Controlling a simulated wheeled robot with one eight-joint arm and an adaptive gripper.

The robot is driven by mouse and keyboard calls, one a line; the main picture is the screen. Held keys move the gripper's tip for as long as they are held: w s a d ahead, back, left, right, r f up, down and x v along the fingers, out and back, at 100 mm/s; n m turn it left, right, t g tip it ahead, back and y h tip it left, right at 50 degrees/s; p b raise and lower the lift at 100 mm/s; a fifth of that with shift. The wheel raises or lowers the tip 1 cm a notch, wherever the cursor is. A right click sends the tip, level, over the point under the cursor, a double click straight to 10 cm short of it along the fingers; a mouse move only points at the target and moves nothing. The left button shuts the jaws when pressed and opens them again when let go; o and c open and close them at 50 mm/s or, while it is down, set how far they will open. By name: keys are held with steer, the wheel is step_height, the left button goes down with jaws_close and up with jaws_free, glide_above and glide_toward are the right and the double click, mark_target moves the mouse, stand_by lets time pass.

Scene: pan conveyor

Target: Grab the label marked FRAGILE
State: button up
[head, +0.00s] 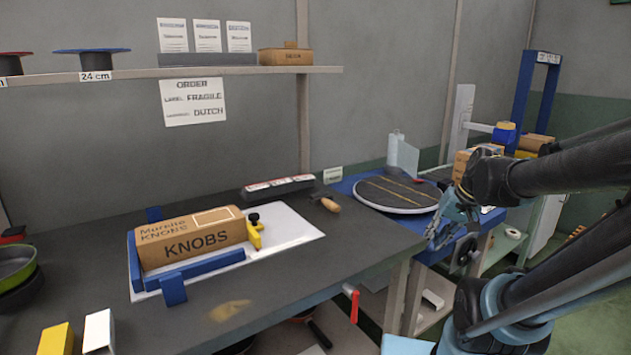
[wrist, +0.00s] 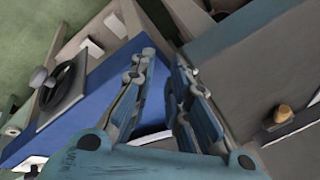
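A dark holder (head: 260,191) on the grey table carries several white labels (head: 278,187); their print is too small to read, so I cannot tell which is marked FRAGILE. An order sheet (head: 193,101) on the wall reads "LABEL: FRAGILE". A brown KNOBS box (head: 190,238) lies between blue guides on a white board. My gripper (head: 455,238) is at the right, over the blue table's edge, well apart from the label holder. In the wrist view my gripper (wrist: 160,72) has its two fingers apart with nothing between them.
A wooden-handled tool (head: 327,202) lies beside the label holder. A round dark turntable (head: 397,193) sits on the blue table (head: 345,186). A shelf (head: 170,72) with cards and a small brown box runs above. The grey table's front right is mostly clear.

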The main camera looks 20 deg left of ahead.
steer(key=w+a+r+g+y, duration=0.1)
steer(key=w+a+r+y, duration=0.25)
steer(key=w+a, duration=0.45)
steer(key=w+a+r+g+y, duration=0.1)
steer(key=w+a+r+y, duration=0.1)
steer(key=w+a+y, duration=0.65)
steer(key=g+y, duration=0.2)
glide_toward(303, 177)
steer(key=shift+a+f, duration=0.15)
steer(key=shift+a, duration=2.05)
jaws_close()
steer(key=shift+r, duration=1.3)
